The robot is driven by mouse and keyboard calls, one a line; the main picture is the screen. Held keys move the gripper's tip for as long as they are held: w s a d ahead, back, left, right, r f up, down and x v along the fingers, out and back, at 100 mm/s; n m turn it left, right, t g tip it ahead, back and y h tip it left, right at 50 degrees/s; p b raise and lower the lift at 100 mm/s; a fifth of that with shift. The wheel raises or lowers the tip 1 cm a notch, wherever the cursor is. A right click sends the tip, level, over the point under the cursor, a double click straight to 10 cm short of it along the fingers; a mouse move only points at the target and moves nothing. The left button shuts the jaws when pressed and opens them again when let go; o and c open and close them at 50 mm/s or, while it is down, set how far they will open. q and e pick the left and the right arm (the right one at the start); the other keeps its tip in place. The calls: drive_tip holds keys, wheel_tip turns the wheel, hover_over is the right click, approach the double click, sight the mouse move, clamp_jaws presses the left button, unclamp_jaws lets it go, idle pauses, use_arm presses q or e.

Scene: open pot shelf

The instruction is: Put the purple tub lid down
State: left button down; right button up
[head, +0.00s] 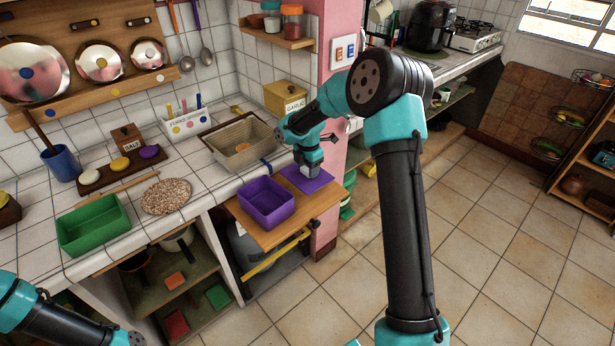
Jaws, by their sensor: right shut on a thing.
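The purple tub lid (292,176) is a flat purple sheet at the right end of the wooden pull-out board (266,236). My right gripper (309,173) is over it, pointing down, and is shut on the lid; its fingertips are small and partly hidden. I cannot tell whether the lid touches the board. The open purple tub (266,203) stands on the board just left of the lid, with nothing visible in it. Of my left arm only a part shows at the bottom left, and its gripper is out of view.
A green tub (93,225) and a round cork mat (166,196) lie on the tiled counter. A beige basin (240,143) and a yellow garlic box (286,97) stand behind. A pink pillar (326,226) rises close to the board's right end. Shelves are below.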

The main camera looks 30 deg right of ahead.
drive_tip(key=shift+f, duration=1.85)
drive_tip(key=shift+f, duration=0.1)
drive_tip(key=o, duration=0.9)
drive_tip(key=shift+o, duration=0.2)
wheel_tip(320, 180, up, 12)
drive_tip(key=shift+r, duration=0.15)
